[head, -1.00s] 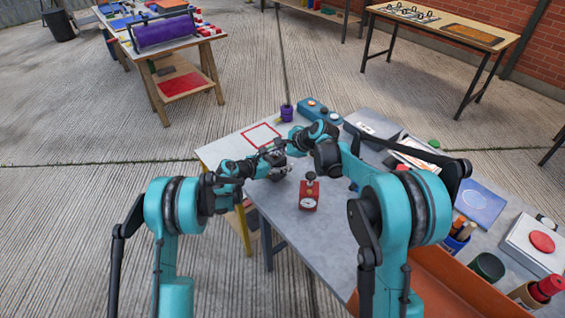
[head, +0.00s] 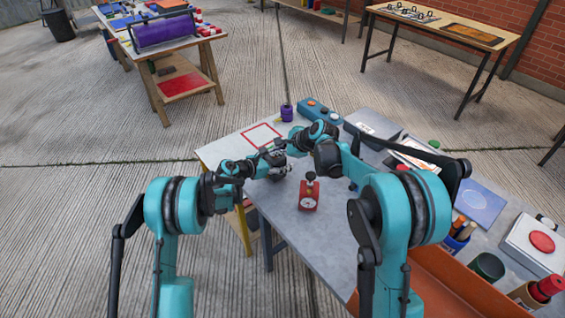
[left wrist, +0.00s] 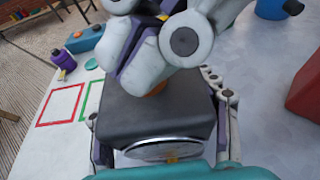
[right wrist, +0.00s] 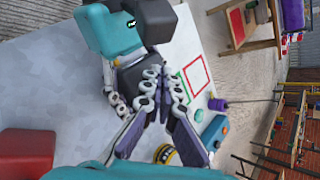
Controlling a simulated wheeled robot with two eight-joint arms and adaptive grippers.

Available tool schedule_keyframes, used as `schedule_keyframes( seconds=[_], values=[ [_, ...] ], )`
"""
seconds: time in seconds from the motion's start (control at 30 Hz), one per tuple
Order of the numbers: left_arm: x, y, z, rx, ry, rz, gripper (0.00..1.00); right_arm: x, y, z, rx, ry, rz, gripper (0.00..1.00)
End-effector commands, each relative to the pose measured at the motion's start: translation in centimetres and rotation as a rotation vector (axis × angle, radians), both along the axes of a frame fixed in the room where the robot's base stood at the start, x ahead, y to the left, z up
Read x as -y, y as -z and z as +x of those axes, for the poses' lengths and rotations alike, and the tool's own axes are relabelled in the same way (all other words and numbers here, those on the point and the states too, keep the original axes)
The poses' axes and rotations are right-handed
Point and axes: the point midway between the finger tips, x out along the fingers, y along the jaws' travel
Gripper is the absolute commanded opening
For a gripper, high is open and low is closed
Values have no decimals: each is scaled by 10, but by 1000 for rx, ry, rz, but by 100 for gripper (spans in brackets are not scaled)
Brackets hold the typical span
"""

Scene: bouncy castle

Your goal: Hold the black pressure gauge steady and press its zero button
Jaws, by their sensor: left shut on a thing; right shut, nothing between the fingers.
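The black pressure gauge (left wrist: 148,116) is a dark box with a round, pale dial, seen edge-on in the left wrist view. My left gripper (left wrist: 160,125) is shut on it, with a finger along each side. My right gripper (left wrist: 150,82) is shut and empty, its fingertips at the gauge's top. A bit of orange, apparently the zero button (left wrist: 156,90), shows under these tips; whether they press it I cannot tell. In the right wrist view the gauge (right wrist: 129,76) is partly hidden by the fingers. In the head view my arms mostly cover it.
A red gauge (head: 309,196) stands on the grey table nearby. A red square outline (head: 261,135) marks the far left tabletop. A blue button box (head: 319,110) and a purple item (head: 287,113) are at the back. An orange tray (head: 445,285) lies at the near right.

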Motion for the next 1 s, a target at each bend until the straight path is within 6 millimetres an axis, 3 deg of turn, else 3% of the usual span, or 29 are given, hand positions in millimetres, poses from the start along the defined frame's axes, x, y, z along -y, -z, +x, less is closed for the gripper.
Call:
schedule_keyframes(
  seconds=[0.33, 0.8, 1.0],
  values=[
    [0, 0, 0, 0, 1, 0, 14, 0, -5, 0, 0, 0, 0, 0],
    [0, 0, 0, -1, 1, 1, 14, 0, -53, 0, 0, -1, 1, 0],
    [0, 0, 0, -1, 1, 1, 14, 0, -61, 0, 0, -1, 1, 0]
  ],
)
